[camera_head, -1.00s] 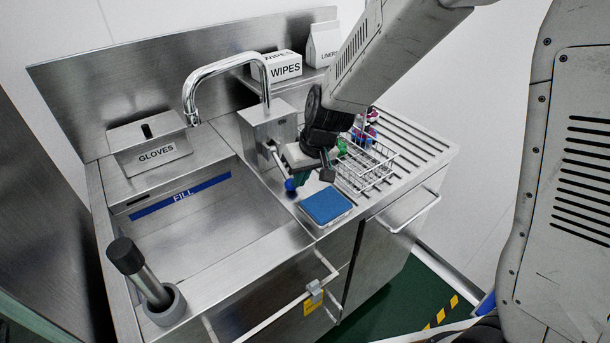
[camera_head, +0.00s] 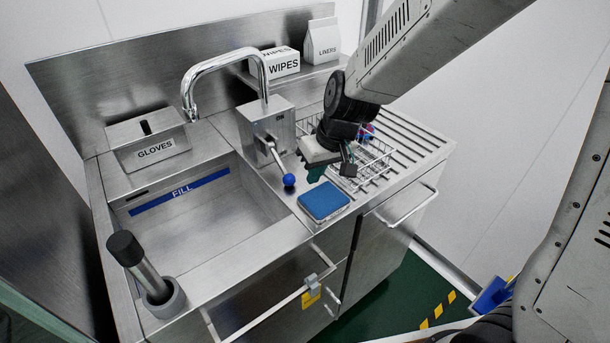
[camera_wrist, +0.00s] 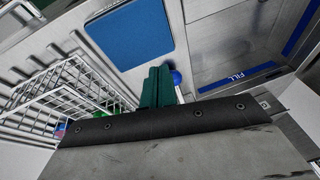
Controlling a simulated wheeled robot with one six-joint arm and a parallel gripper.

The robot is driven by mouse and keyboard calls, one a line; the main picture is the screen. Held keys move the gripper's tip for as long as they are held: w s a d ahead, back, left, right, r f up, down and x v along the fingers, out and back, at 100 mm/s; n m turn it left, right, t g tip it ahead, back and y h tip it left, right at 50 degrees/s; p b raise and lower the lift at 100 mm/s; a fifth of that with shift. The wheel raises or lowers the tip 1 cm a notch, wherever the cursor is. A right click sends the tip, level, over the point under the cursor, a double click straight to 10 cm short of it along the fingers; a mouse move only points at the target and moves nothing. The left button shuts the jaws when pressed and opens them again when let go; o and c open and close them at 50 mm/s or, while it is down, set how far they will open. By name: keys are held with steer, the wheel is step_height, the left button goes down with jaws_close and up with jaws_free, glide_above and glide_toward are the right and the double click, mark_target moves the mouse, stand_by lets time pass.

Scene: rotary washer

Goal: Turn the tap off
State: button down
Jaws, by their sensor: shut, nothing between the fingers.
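The tap is a curved chrome spout (camera_head: 222,66) over the sink, rising by a steel box (camera_head: 266,130). A lever with a blue ball knob (camera_head: 289,180) comes off the front of the box and points down and toward the viewer. No water stream is visible under the spout. My gripper (camera_head: 315,177) is shut and empty, to the right of the knob and apart from it, above the counter between the blue sponge and the wire basket. In the wrist view, the green fingertips (camera_wrist: 158,80) are together and the blue knob (camera_wrist: 176,77) shows just beyond them, partly hidden.
A blue sponge (camera_head: 324,201) on a tray lies in front of my gripper. A wire basket (camera_head: 372,170) stands to its right. The sink basin (camera_head: 205,225) is at left, with a dark-handled cylinder (camera_head: 140,265) at its front corner. A drawer handle juts out below.

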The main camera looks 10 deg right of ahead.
steer(key=shift+s+d+r, duration=0.45)
steer(key=shift+s+r, duration=0.1)
steer(key=shift+s, duration=0.1)
steer(key=shift+s+d+r, duration=0.45)
steer(key=shift+s+r, duration=0.1)
steer(key=shift+s, duration=0.05)
steer(key=s+d+r+m+h, duration=0.1)
steer(key=s+d+r, duration=0.3)
steer(key=s, duration=0.3)
steer(key=s+d+r+m+h, duration=0.1)
steer(key=s+d+r, duration=0.3)
steer(key=s, duration=0.4)
steer(key=s+d+r+m+g+h, duration=0.1)
steer(key=s+d+r+m, duration=0.1)
steer(key=s+d+r, duration=0.2)
steer(key=shift+s+d+r, duration=0.4)
steer(key=shift+s+d, duration=0.85)
steer(key=shift+s, duration=0.4)
